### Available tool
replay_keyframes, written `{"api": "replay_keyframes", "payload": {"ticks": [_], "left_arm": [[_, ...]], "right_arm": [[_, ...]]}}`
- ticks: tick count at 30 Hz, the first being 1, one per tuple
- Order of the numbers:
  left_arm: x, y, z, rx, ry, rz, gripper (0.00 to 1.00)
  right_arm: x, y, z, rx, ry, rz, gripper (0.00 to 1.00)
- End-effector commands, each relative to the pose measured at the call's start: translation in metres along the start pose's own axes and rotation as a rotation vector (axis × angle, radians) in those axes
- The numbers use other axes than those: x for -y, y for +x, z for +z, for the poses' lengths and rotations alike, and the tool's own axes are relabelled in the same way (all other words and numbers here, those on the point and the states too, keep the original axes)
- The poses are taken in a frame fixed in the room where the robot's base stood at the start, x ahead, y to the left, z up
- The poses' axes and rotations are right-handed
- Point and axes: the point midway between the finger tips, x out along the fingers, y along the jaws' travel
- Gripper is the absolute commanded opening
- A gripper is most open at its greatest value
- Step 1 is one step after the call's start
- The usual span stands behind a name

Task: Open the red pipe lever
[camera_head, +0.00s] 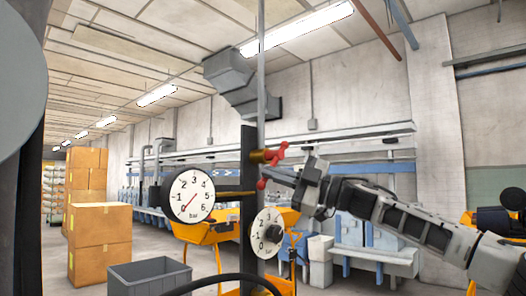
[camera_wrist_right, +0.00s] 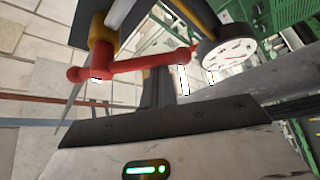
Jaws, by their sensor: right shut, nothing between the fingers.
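The red pipe lever (camera_head: 279,153) sits on a brass valve fitting (camera_head: 258,156) beside a dark upright post in the head view. More red handle shows just below it, close to my right gripper. In the right wrist view the red lever (camera_wrist_right: 135,66) runs across the upper picture, with a rounded end at left and brass parts by it. My right gripper (camera_head: 297,178) is shut and empty, just right of the lever; I cannot tell whether it touches. Its fingertips are hard to make out. My left gripper is not in view.
Two round dial gauges, an upper one (camera_head: 192,195) and a lower one (camera_head: 268,232), are fixed by the post (camera_head: 248,190). A grey bin (camera_head: 150,281) and stacked cardboard boxes (camera_head: 99,240) stand at left. A dark hose curves low in front.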

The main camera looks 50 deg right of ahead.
Motion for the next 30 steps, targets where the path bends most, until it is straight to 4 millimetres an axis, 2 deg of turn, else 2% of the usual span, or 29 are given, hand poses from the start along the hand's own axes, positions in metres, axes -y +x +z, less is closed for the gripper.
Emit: {"api": "replay_keyframes", "payload": {"ticks": [7, 14, 23, 30], "left_arm": [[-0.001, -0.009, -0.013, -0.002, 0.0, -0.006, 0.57], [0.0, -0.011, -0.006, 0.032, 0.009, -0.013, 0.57], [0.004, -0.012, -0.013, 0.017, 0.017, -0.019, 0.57], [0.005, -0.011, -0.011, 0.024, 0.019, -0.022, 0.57]], "right_arm": [[-0.006, -0.014, 0.013, 0.015, -0.197, -0.11, 0.0], [-0.007, -0.021, 0.025, 0.014, -0.366, -0.212, 0.0], [-0.01, -0.027, 0.034, 0.013, -0.362, -0.206, 0.0], [-0.012, -0.029, 0.037, 0.013, -0.361, -0.206, 0.0]]}}
